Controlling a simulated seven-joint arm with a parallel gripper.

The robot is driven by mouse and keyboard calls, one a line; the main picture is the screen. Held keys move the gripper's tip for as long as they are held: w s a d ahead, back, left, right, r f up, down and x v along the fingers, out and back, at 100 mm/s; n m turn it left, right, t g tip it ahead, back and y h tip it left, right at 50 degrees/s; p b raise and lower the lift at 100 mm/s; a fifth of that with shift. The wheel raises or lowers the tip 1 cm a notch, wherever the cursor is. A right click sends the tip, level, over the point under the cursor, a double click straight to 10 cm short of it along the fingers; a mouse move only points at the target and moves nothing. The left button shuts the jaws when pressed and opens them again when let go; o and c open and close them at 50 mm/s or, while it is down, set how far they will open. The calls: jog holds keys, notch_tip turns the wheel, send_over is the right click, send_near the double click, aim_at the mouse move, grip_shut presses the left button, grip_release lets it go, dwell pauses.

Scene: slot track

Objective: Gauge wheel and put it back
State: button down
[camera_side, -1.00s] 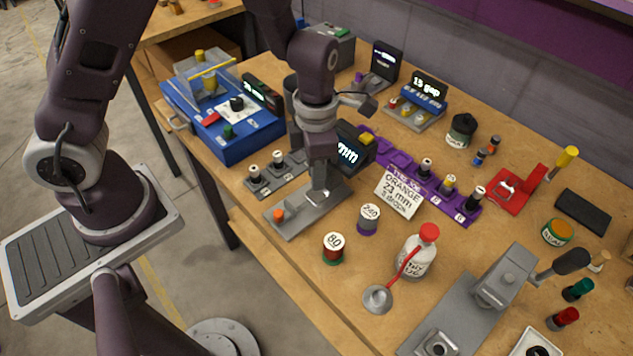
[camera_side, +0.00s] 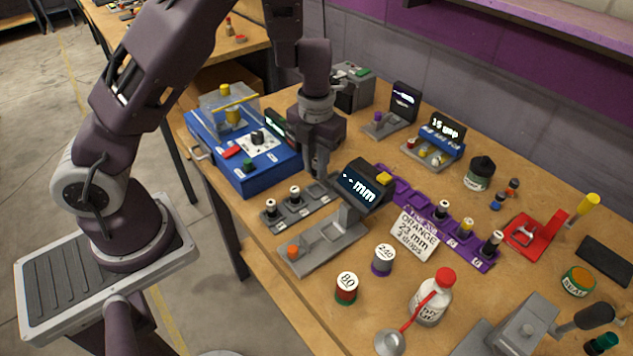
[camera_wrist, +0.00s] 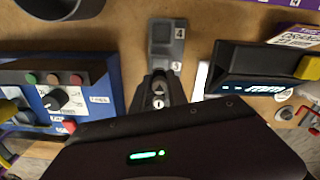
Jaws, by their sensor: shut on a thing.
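My gripper (camera_side: 320,174) is shut and points down over the far end of the grey numbered rack (camera_side: 318,190). In the wrist view the fingers (camera_wrist: 159,95) close on a small wheel with a marked white top (camera_wrist: 158,103), beside the rack's bare slots marked 3 and 4 (camera_wrist: 166,45). Whether the wheel touches the rack cannot be told. Two other white-topped wheels stand at the rack's near end (camera_side: 270,207). The gauge (camera_side: 325,244) has a grey bed with an orange tip; its display (camera_side: 365,185) reads dashes and "mm", and nothing lies on its bed.
A blue machine (camera_side: 245,155) stands close left of my gripper. A purple rack (camera_side: 425,208) with dark-bodied pieces and a card (camera_side: 415,233) reading "ORANGE 23 mm 3 drops" are to the right. Jars marked 80 (camera_side: 346,290) and 240 (camera_side: 383,260) stand in front, near a white bottle (camera_side: 432,298).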

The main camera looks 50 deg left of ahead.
notch_tip(320, 180, down, 4)
jog(key=shift+f, duration=0.25)
jog(key=shift+f, duration=0.15)
jog(key=c, duration=1.3)
grip_release()
